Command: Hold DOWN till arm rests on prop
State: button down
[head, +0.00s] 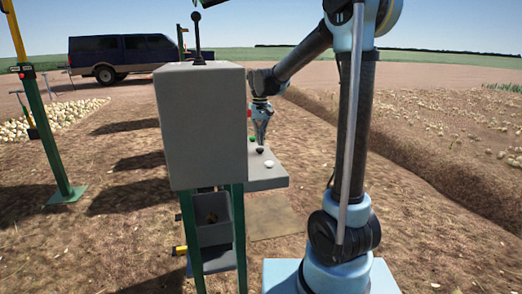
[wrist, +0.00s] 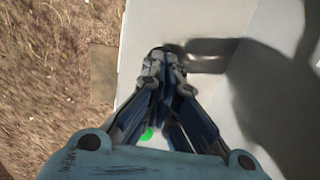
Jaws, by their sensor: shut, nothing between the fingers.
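A grey control box (head: 207,120) stands in the middle of the head view, with a pale ledge (head: 267,181) on its right side. The ledge carries a green button (head: 252,139), a black button (head: 260,150) and a white button (head: 269,164). No label can be read, so I cannot tell which is DOWN. My gripper (head: 261,143) points down over the ledge, shut and empty, its tips close to the black button. I cannot tell whether they touch. In the wrist view, my gripper (wrist: 164,55) covers part of the ledge (wrist: 215,22); the green button (wrist: 147,133) shows beside the fingers. I cannot identify the arm or prop.
A black-knobbed lever (head: 197,35) rises from the box top. A grey bin (head: 213,220) hangs between its green legs. A green post (head: 50,135) with a yellow top stands at left. A dark van (head: 122,54) and onion pile (head: 50,118) lie farther back. A furrow runs at right.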

aim_at(260, 148)
jog(key=shift+f, duration=1.2)
jog(key=shift+r, duration=0.1)
dwell(1.3)
jog(key=shift+r, duration=3.4)
